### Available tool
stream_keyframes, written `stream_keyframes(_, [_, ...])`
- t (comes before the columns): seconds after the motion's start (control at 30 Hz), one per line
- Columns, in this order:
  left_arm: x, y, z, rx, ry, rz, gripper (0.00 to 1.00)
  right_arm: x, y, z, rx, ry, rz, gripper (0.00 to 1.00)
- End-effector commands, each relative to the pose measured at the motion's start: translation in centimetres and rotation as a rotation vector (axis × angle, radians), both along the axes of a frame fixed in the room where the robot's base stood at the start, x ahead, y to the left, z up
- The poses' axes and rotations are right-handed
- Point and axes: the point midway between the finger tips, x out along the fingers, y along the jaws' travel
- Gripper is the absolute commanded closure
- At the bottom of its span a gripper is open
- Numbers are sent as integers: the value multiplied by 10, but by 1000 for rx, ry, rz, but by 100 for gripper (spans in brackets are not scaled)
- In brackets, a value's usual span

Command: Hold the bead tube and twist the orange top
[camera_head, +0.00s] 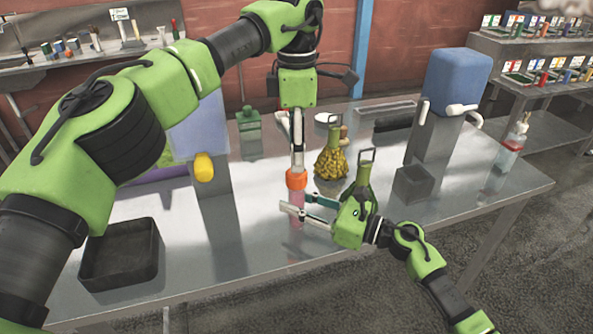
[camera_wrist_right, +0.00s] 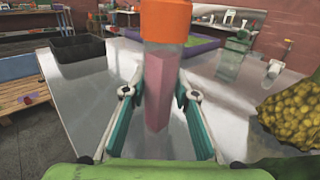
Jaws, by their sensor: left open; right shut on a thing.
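The bead tube (camera_head: 297,219) stands upright above the grey table, a clear tube with pink contents and an orange top (camera_head: 296,179). My right gripper (camera_head: 298,205) is shut on the tube below the top. In the right wrist view the pink tube (camera_wrist_right: 157,88) is between the two fingers, with the orange top (camera_wrist_right: 166,20) above them. My left gripper (camera_head: 297,166) points straight down, directly over the orange top. Its jaws are open, with the fingertips at the top's upper edge. I cannot tell whether they touch it.
A black tray (camera_head: 122,276) sits at the table's front left. A yellow beaded flask (camera_head: 331,161) and a green flask (camera_head: 362,184) stand right of the tube. A blue-topped machine (camera_head: 456,75) stands farther right, with a small grey box (camera_head: 413,183) before it.

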Motion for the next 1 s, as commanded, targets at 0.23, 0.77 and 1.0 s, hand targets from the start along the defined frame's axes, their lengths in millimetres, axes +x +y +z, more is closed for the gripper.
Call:
stream_keyframes(0.23, [0, 1, -44, 2, 1, 1, 52, 0, 0, 0, -1, 0, 0, 99])
stream_keyframes(0.77, [0, 0, -59, 0, -1, 0, 63, 0, 0, -1, -1, 0, 0, 99])
stream_keyframes(1.0, [0, 0, -59, 0, -1, 0, 91, 0, 0, -1, -1, 0, 1, 99])
